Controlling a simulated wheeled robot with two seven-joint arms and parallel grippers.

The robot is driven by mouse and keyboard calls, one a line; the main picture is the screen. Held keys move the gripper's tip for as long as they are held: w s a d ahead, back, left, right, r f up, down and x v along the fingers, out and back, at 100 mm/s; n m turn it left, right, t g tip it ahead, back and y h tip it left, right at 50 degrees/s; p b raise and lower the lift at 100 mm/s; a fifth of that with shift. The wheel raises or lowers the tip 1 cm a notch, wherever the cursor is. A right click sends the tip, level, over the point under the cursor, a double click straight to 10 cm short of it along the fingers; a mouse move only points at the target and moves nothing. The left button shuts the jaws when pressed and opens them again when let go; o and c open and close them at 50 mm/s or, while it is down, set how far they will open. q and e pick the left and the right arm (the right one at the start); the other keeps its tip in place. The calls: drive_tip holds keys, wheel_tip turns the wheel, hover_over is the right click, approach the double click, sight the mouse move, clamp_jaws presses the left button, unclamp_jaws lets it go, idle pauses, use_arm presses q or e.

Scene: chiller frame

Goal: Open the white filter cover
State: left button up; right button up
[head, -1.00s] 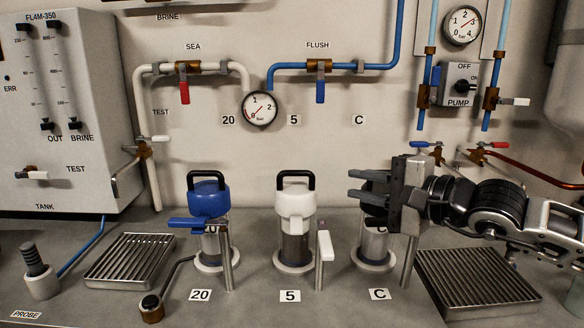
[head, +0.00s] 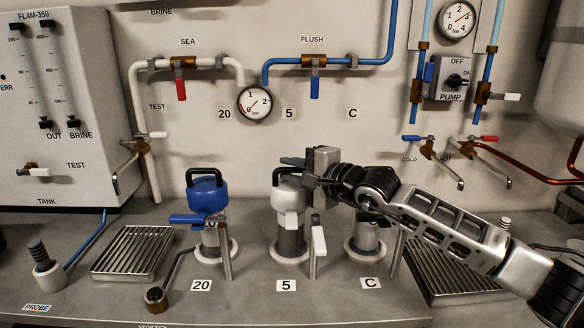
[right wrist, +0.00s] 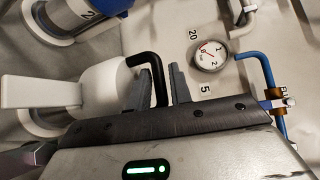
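The white filter cover (head: 287,199) sits on the middle filter, marked 5, with a black loop handle on top. In the right wrist view the cover (right wrist: 103,82) is at the left and its black handle (right wrist: 152,62) reaches between my fingers. My right gripper (head: 288,168) is at the top of this cover, coming from the right. In the right wrist view its fingers (right wrist: 159,88) are apart, one on each side of the handle, with a gap on the right side. The gripper hides part of the handle in the head view. My left gripper is not in view.
The blue-covered filter (head: 208,196) stands left and filter C (head: 367,235) stands right, its top hidden by my arm. A white lever (head: 319,241) stands in front of the white filter. A gauge (head: 254,103) and pipes are on the wall behind. Drain grates lie at both sides.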

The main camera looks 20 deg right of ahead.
clamp_jaws()
